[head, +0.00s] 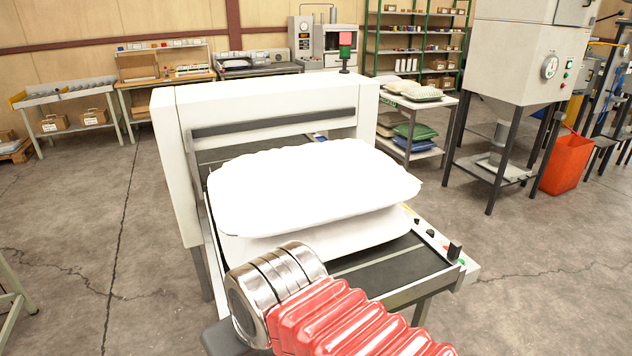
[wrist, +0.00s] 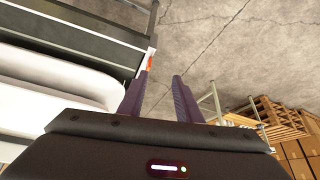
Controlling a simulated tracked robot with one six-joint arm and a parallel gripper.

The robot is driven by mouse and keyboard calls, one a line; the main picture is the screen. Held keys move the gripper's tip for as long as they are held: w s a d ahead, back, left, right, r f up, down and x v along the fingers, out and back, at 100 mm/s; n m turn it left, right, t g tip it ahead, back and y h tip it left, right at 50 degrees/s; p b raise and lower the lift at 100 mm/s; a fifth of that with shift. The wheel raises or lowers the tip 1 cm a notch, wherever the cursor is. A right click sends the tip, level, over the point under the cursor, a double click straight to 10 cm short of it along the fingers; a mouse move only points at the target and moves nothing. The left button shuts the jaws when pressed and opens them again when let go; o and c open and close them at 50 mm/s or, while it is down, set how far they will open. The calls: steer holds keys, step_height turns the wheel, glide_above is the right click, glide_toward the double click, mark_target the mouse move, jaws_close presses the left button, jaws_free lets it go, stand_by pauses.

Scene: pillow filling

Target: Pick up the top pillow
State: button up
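The top pillow (head: 312,185) is plain white and plump. It lies on a second white pillow (head: 330,236) on the machine's dark belt, slightly overhanging it. In the wrist view, white pillow edges (wrist: 55,80) show at the left; I cannot tell which layer is which. My gripper (wrist: 160,75) is open, with its two purple fingers apart and bare floor between them. It is beside the pillows, not touching them as far as I see. In the head view my arm's metal wrist and red bellows are in front of the pillows' near edge; the fingers are hidden there.
The white machine (head: 180,130) has a tall frame behind the pillows. Its dark belt (head: 395,268) and a control rail (head: 440,246) lie at the right. A shelf table (head: 410,104) with folded pillows stands behind. A wooden pallet (wrist: 270,115) shows in the wrist view.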

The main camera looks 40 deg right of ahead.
steer(key=w+d+f+m+y, duration=0.1)
steer(key=w+m+y, duration=0.35)
steer(key=w, duration=0.35)
steer(key=w+d+r+m+t+h, duration=0.1)
steer(key=w+d+m+t, duration=0.55)
steer(key=d, duration=0.65)
steer(key=s+d+f+m+t+h, duration=0.1)
steer(key=d+m+h, duration=0.7)
steer(key=d, duration=1.9)
steer(key=f+m, duration=0.1)
steer(key=m, duration=0.1)
steer(key=shift+f+m, duration=0.15)
steer(key=shift+m, duration=0.15)
steer(key=shift+w+f, duration=0.1)
steer(key=shift+w, duration=0.05)
